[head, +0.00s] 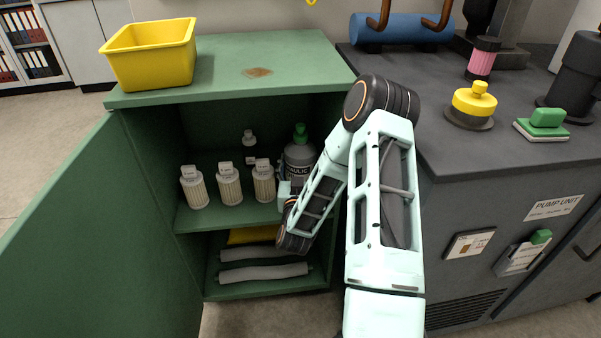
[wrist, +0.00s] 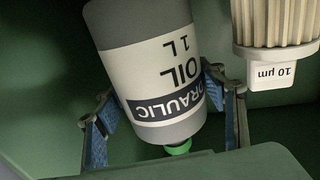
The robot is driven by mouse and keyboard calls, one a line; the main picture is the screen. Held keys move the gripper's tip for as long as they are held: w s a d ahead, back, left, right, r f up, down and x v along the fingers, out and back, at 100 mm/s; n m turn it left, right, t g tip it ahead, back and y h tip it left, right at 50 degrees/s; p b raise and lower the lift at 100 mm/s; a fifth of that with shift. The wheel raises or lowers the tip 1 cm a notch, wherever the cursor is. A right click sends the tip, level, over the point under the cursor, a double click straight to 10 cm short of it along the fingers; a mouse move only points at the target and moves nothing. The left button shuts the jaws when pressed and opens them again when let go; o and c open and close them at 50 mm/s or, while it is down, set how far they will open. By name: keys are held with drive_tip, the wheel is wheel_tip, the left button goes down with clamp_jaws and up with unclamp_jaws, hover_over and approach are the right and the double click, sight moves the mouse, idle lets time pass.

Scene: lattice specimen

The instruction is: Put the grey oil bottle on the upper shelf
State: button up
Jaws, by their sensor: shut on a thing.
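The grey oil bottle (head: 299,157) has a green cap and a white label, and is inside the green cabinet at the upper shelf (head: 232,215), right of the filters. It fills the middle of the wrist view (wrist: 150,75), where its label is upside down and it looks tilted. My gripper (wrist: 165,125) is shut on the bottle, with a blue-padded finger on either side. In the head view my arm hides the bottle's lower part and most of the gripper. I cannot tell whether the bottle's base touches the shelf.
White filters (head: 229,184) stand on the shelf left of the bottle; one (wrist: 275,22) is close by in the wrist view. A small white bottle (head: 249,142) stands behind. Grey rolls (head: 262,272) and a yellow item (head: 250,236) lie below. The cabinet door (head: 95,235) is open at left.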

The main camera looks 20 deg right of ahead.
drive_tip(key=shift+f+b, duration=0.4)
drive_tip(key=shift+f, duration=0.95)
drive_tip(key=shift+f, duration=0.15)
drive_tip(key=o, duration=1.8)
drive_tip(key=shift+f, duration=0.15)
